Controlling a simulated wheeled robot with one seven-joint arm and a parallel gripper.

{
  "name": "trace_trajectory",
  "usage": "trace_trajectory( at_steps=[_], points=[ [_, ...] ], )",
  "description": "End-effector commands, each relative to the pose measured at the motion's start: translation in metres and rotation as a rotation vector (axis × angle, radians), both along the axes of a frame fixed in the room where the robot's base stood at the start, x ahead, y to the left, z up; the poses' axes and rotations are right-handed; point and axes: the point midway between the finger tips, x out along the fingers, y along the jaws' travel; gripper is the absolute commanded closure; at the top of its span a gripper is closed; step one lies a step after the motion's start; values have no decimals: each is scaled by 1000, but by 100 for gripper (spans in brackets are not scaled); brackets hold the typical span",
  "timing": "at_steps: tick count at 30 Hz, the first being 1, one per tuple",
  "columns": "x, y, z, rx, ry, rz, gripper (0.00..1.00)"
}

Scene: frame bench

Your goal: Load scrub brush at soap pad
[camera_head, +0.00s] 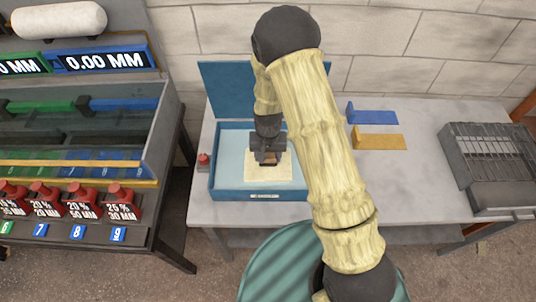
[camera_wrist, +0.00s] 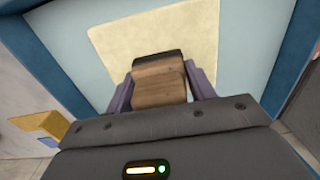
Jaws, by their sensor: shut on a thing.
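The soap pad (camera_head: 281,172) is a pale yellow rectangle on the floor of an open blue box (camera_head: 217,183). It also shows in the wrist view (camera_wrist: 120,45). My gripper (camera_head: 268,160) is over the pad, pointing down into the box. In the wrist view its two fingers (camera_wrist: 160,85) are shut on the scrub brush, a brown wooden block (camera_wrist: 160,82) with a dark far edge (camera_wrist: 158,57). The brush overlaps the pad in both views. I cannot tell whether the brush touches the pad.
The box lid (camera_head: 228,85) stands open behind. A small red knob (camera_head: 204,159) is left of the box. A blue bracket (camera_head: 372,116) and an orange bracket (camera_head: 378,141) lie right. A dark grated unit (camera_head: 490,160) stands farther right. Red bottles (camera_head: 80,202) line the left rack.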

Motion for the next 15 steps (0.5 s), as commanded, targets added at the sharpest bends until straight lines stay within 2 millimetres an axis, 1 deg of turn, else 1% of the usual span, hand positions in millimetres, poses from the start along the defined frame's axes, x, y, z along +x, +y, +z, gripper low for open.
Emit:
trace_trajectory(
  at_steps=[15],
  points=[
    [0, 0, -5, 0, 0, 0, 64]
  ],
)
